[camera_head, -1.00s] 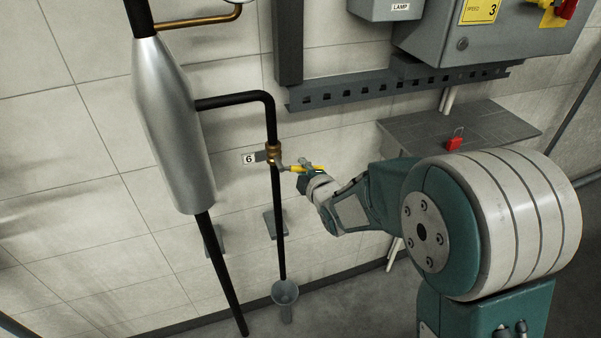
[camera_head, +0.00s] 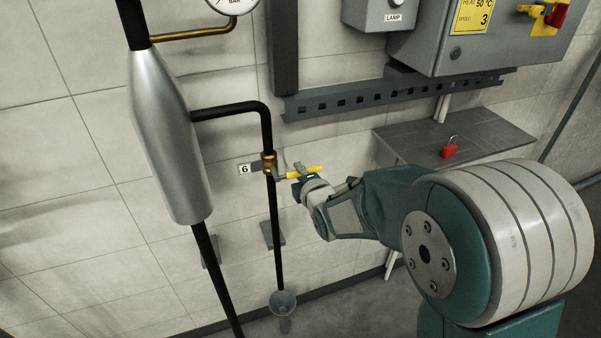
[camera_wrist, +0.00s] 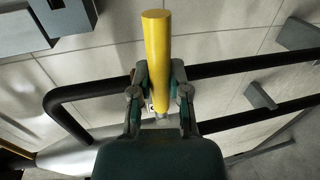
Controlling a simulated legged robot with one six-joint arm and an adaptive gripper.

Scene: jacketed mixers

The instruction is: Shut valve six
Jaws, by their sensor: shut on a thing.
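Valve six is a brass valve (camera_head: 269,163) on a thin black pipe, beside a white tag marked 6 (camera_head: 245,169). Its yellow lever handle (camera_head: 309,171) points out to the right of the pipe, roughly level. My gripper (camera_head: 300,179) is at the handle, to the right of the valve. In the wrist view the yellow handle (camera_wrist: 157,60) lies between the two fingers of my gripper (camera_wrist: 160,75), which are shut on it. The valve body is hidden in the wrist view.
A silver jacketed vessel (camera_head: 168,135) stands left of the valve pipe. A funnel (camera_head: 283,301) sits under the pipe. A grey shelf (camera_head: 495,135) with a red padlock (camera_head: 449,150) is at the right, below a control box (camera_head: 480,40). A slotted rail (camera_head: 390,92) runs above the valve.

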